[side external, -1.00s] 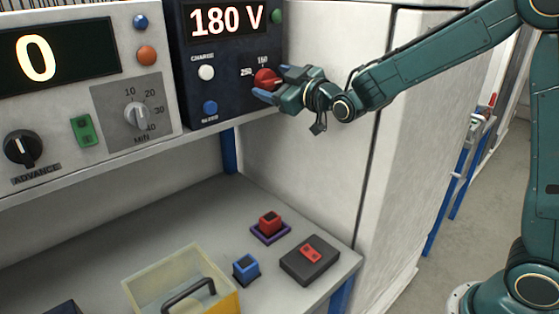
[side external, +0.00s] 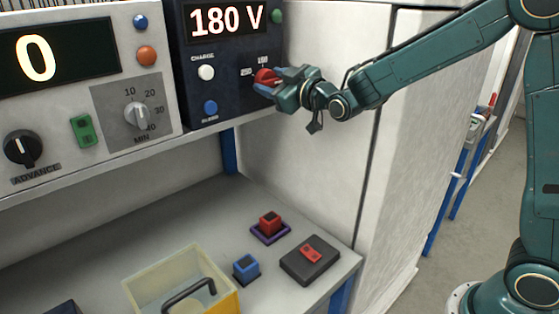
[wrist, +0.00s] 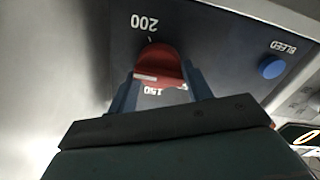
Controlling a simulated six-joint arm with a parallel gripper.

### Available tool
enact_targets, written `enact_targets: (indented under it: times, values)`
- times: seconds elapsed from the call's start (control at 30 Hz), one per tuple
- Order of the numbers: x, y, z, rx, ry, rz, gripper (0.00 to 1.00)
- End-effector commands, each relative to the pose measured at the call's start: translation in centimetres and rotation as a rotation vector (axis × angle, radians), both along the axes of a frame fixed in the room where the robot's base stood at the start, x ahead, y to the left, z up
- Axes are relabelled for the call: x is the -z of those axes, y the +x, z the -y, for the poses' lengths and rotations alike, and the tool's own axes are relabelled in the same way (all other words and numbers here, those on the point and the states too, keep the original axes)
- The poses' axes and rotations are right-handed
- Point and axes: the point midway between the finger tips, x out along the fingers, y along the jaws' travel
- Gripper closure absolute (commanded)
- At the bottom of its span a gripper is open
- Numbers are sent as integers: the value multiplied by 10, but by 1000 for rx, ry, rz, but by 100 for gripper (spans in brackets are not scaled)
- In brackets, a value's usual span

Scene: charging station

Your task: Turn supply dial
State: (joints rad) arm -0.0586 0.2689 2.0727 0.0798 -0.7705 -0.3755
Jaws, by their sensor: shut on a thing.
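The red supply dial (side external: 264,77) sits on the dark blue supply panel (side external: 228,101), below a display (side external: 227,20) reading 180 V. My gripper (side external: 268,85) is at the dial, its blue fingers closed on it. In the wrist view the dial (wrist: 158,63) lies between the two fingers (wrist: 157,88), which cover part of it. A 200 mark and a partly covered 150 mark show around the dial there.
A white charge button (side external: 206,72) and a blue bleed button (side external: 210,107) are left of the dial. Below, the shelf holds a clear yellow-based box (side external: 190,262), a blue block (side external: 246,268), a red block (side external: 270,222) and a dark box (side external: 310,260).

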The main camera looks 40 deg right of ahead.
Motion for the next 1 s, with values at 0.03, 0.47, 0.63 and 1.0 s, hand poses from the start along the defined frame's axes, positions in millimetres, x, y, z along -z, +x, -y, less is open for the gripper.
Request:
enact_targets:
  times: [0.03,0.47,0.63,1.0]
  values:
    - [0,0,0,0,11,0,73]
    - [0,0,1,2,246,-3,73]
    - [0,0,2,2,363,-3,73]
    - [0,0,2,2,501,-3,73]
